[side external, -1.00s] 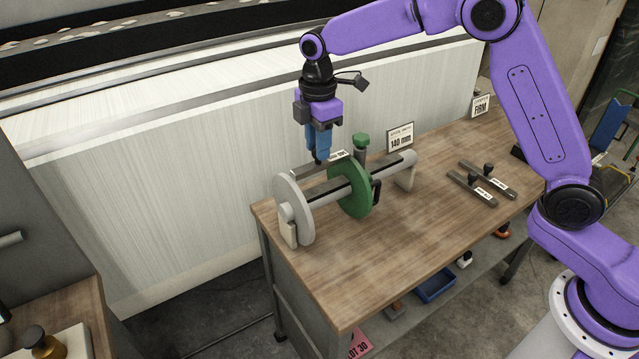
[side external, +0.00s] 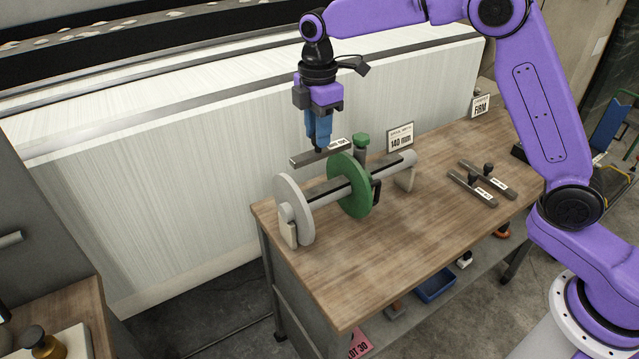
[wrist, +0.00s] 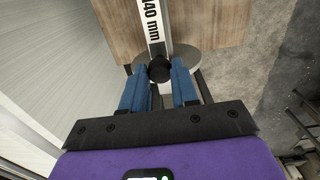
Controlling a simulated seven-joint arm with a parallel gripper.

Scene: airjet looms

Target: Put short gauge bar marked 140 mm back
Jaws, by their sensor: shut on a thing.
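The short gauge bar marked 140 mm (side external: 303,158) is a flat grey bar with a white label and a dark knob. My gripper (side external: 318,146) is shut on its knob and holds the bar above the spool fixture. In the wrist view the bar (wrist: 153,22) points away from my gripper (wrist: 159,82), with "140 mm" readable and the black knob between the blue fingers. Below it lie the grey disc (side external: 289,205), the green disc (side external: 356,200) and their shaft (side external: 323,192). The bar appears clear of both discs.
Two other dark bars with knobs (side external: 470,188) lie side by side on the bench (side external: 400,240), right of the fixture. A "140 mm" sign (side external: 400,138) and a "FIRM" sign (side external: 480,106) stand at the back. A green knob (side external: 361,142) rises by the green disc. The front bench is clear.

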